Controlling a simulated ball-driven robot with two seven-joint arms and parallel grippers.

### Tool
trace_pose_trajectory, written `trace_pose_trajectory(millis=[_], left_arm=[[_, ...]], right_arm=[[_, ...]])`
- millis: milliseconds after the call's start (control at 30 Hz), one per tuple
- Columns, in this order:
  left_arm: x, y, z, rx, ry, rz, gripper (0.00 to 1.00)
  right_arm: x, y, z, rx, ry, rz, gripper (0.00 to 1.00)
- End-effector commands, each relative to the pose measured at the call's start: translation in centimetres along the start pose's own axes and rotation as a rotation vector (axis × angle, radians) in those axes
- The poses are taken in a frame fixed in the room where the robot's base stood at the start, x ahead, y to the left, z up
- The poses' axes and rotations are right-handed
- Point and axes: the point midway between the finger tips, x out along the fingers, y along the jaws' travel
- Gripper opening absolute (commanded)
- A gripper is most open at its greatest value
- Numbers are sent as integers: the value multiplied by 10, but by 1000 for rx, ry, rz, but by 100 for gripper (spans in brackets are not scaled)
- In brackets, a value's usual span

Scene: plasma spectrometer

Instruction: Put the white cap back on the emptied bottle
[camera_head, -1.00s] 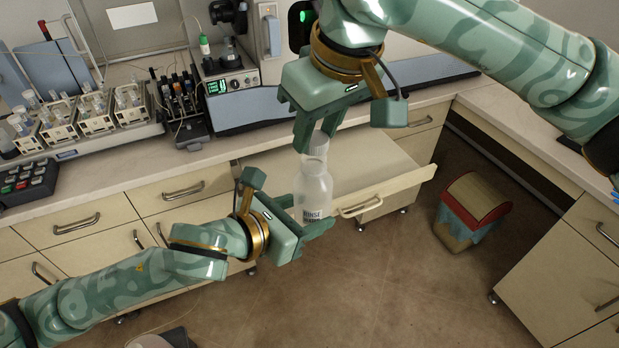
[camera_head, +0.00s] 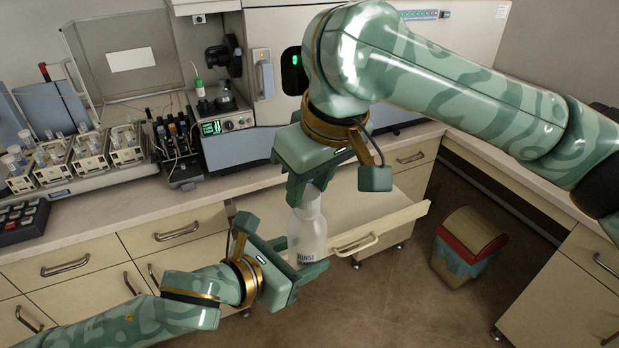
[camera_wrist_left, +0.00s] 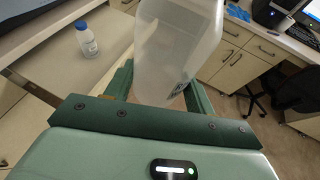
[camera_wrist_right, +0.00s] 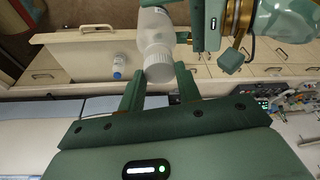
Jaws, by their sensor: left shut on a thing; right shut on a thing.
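The emptied bottle (camera_head: 307,238) is a translucent white bottle with "RINSE" lettering, upright above the floor in front of the pull-out. My left gripper (camera_head: 302,258) is shut around its body; the left wrist view shows the bottle (camera_wrist_left: 172,50) between the fingers. My right gripper (camera_head: 310,186) is shut at the bottle's top, pointing down. In the right wrist view a ribbed white cap (camera_wrist_right: 158,64) sits between its fingertips, in line with the bottle neck and seemingly touching it. I cannot tell whether it is threaded on. In the head view the right fingers hide most of the cap.
A small bottle with a blue cap (camera_wrist_left: 87,40) stands on the pulled-out drawer surface (camera_head: 375,215). Racks of vials (camera_head: 85,155) and an instrument (camera_head: 228,120) stand on the bench behind. A bin (camera_head: 466,248) is on the floor at right. Floor in front is clear.

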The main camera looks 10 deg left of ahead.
Motion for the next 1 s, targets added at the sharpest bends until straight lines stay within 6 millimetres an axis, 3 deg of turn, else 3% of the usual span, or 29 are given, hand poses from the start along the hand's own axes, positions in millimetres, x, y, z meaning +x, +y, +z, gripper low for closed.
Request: trace_pose_trajectory(millis=[867, 900, 1000], left_arm=[[0, 0, 0, 0, 0, 0, 15], [0, 0, 0, 0, 0, 0, 0], [0, 0, 0, 0, 0, 0, 0]], right_arm=[[11, 0, 4, 5, 0, 1, 13], [11, 0, 4, 5, 0, 1, 13], [10, 0, 3, 41, 0, 16, 13]])
